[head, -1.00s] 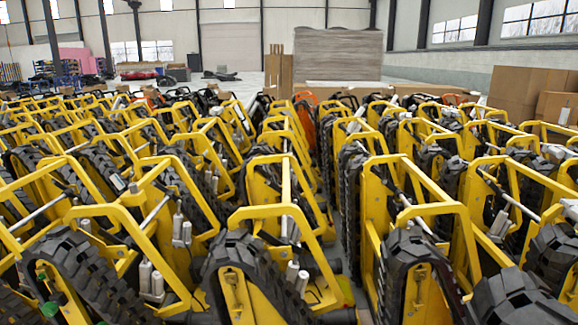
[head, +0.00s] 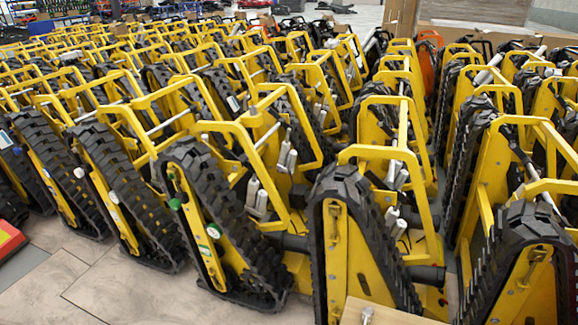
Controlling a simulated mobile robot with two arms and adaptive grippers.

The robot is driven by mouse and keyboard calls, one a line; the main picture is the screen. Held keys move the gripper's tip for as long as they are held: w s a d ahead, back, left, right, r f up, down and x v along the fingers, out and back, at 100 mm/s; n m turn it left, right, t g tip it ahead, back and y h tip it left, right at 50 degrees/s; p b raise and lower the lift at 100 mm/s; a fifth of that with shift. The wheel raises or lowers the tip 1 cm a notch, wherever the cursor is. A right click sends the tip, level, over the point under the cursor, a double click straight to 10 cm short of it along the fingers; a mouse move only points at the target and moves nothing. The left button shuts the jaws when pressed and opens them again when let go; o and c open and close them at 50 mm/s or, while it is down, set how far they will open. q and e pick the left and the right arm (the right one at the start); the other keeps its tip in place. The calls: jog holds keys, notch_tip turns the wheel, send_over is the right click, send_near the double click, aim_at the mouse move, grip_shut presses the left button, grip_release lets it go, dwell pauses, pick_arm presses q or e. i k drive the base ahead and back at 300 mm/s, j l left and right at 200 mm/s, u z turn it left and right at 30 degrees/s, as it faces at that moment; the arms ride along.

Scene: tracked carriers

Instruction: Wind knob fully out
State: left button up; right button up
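Rows of yellow tracked carriers with black rubber tracks fill the head view; the nearest one (head: 338,250) stands upright at the lower middle. Paler knobs (head: 79,172) show on carriers further left. A small metal knob-like piece (head: 367,315) shows at the bottom edge by a light wooden board. I cannot tell which knob is the task's one, or how far any is wound. Neither of my grippers is in view.
Bare paved floor (head: 110,285) lies at the lower left, in front of the carriers. The light wooden board (head: 385,312) lies at the bottom. The carriers stand close together with narrow gaps.

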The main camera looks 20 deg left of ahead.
aim_at(175, 204)
jog(key=i+j+u, duration=0.15)
jog(key=j, duration=0.25)
jog(key=i+j+u, duration=0.15)
jog(key=j, duration=0.3)
jog(key=i+j+u, duration=0.15)
jog(key=j, duration=0.25)
jog(key=k, duration=0.05)
